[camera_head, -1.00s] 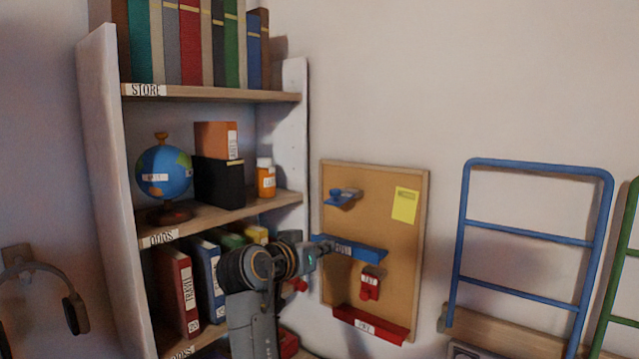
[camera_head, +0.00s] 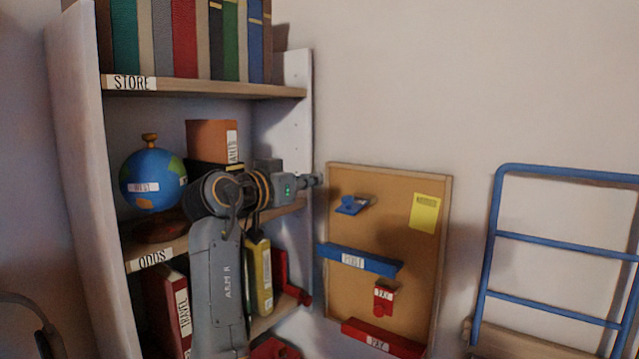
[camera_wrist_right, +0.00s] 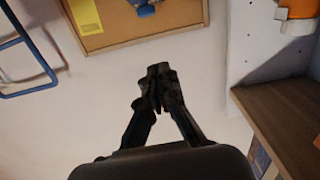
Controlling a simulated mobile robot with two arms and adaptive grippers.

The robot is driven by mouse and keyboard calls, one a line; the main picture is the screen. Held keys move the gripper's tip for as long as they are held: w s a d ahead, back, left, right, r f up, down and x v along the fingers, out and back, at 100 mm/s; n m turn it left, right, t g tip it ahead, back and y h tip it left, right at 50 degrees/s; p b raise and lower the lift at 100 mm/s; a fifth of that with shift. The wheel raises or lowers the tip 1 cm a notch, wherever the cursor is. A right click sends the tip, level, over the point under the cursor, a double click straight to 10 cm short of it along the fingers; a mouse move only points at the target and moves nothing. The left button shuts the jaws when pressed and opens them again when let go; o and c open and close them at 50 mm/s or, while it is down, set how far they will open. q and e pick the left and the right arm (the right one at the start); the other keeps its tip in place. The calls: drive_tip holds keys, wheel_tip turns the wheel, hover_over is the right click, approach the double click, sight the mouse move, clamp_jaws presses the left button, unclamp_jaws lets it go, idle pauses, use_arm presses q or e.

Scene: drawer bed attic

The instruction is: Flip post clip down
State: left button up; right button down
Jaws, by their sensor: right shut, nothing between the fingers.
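The blue clip (camera_head: 352,205) is mounted high on the corkboard (camera_head: 405,250), above a blue ledge labelled POST (camera_head: 360,260). Its wide blue part is low and a greyish part sits at its upper right. My right gripper (camera_head: 317,180) is shut and empty, in front of the shelf's right side and left of the clip in the picture, apart from it. In the right wrist view the fingertips (camera_wrist_right: 158,72) are together over bare wall, and part of the blue clip (camera_wrist_right: 146,9) shows at the top edge. My left gripper is not in view.
A red clip labelled FAX (camera_head: 384,300) and a red ledge (camera_head: 383,340) are lower on the board. A yellow note (camera_head: 425,213) is at its upper right. The bookshelf (camera_head: 293,125) stands close on the left. A blue rail frame (camera_head: 490,262) is on the right.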

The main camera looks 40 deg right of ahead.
sight(351, 201)
use_arm(q)
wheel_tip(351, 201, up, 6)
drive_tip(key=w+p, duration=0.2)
drive_tip(key=p, duration=0.3)
use_arm(e)
drive_tip(key=w+d+f, duration=0.2)
drive_tip(key=d+f, duration=0.2)
drive_tip(key=d, duration=0.5)
drive_tip(key=shift+f, duration=0.15)
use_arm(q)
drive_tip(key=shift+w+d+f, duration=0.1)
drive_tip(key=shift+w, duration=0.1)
